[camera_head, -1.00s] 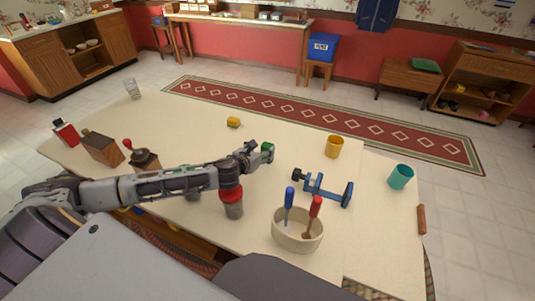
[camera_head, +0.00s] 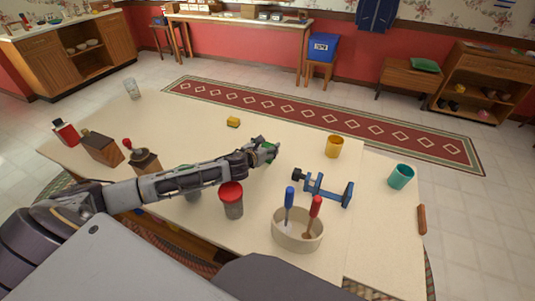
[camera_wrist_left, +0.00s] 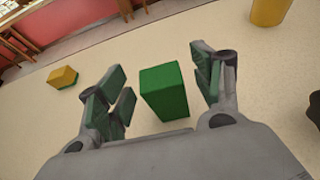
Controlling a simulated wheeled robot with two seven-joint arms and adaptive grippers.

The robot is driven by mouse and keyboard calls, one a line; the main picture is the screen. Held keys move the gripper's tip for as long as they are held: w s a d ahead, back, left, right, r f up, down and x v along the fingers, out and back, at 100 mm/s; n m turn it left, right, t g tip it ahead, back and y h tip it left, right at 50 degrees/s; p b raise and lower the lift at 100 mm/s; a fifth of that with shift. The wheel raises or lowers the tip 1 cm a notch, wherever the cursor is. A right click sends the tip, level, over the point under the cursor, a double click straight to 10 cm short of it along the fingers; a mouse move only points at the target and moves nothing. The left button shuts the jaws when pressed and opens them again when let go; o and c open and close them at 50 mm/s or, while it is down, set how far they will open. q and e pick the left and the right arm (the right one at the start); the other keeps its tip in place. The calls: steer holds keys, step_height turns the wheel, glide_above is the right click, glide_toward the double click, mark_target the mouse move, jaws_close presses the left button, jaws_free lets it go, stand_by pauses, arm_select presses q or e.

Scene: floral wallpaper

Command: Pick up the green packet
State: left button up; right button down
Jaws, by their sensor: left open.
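The green packet (camera_wrist_left: 164,92) stands on the cream table, seen in the left wrist view between the two spread fingers of my left gripper (camera_wrist_left: 160,90). In the head view my left gripper (camera_head: 268,150) reaches in from the left over the middle of the table and mostly hides the packet (camera_head: 270,157). My left gripper is open and holds nothing. My right gripper is not in view.
A yellow block (camera_head: 233,122) lies behind the gripper. A yellow cup (camera_head: 334,146), a blue clamp (camera_head: 322,188) and a teal cup (camera_head: 401,177) stand to the right. A red-lidded jar (camera_head: 232,198) and a bowl of screwdrivers (camera_head: 297,236) are nearer me.

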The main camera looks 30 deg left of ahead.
arm_select(q)
steer(key=shift+c, duration=0.2)
steer(key=c, duration=1)
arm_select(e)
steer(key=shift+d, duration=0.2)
arm_select(q)
steer(key=shift+r, duration=0.1)
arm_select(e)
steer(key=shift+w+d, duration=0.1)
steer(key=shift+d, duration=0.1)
